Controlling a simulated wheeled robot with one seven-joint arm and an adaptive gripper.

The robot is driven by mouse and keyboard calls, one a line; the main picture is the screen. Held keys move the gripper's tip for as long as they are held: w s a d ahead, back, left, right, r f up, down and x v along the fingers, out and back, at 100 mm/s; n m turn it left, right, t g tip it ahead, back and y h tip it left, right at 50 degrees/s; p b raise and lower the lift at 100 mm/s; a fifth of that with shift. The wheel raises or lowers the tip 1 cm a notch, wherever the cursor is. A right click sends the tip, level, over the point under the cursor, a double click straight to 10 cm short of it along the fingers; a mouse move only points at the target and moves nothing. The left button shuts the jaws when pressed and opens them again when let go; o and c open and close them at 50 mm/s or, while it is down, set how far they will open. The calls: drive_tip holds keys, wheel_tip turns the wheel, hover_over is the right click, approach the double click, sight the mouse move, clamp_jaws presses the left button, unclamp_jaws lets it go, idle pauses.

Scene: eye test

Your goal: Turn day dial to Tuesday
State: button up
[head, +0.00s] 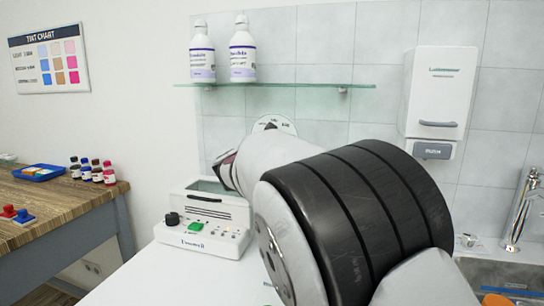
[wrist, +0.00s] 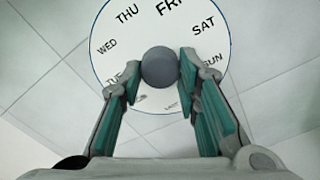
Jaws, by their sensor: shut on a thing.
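The day dial is a white disc (wrist: 118,52) with a dark blue rim on the tiled wall, filling the upper middle of the wrist view. FRI is at the top, with THU and WED to the left and SAT and SUN to the right. TUE is at the lower left, partly covered by a finger. A round grey knob (wrist: 160,62) sits at its centre. My gripper (wrist: 160,78) is shut on the knob, one finger on each side. The disc's lower part is partly hidden. In the head view only the dial's top edge (head: 274,121) shows behind my arm.
A glass shelf (head: 290,85) with two white bottles (head: 242,52) is above the dial. A white device with a green button (head: 200,227) stands below. A dispenser (head: 437,95) hangs at right, near a sink tap (head: 521,212). A wooden table (head: 60,205) is at left.

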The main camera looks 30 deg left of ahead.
drive_tip(key=shift+m+b, duration=0.8)
drive_tip(key=shift+b, duration=0.25)
drive_tip(key=o, duration=1.2)
drive_tip(key=shift+c, duration=0.2)
drive_tip(key=shift+s, duration=0.1)
drive_tip(key=v, duration=0.7)
drive_tip(key=shift+s, duration=0.15)
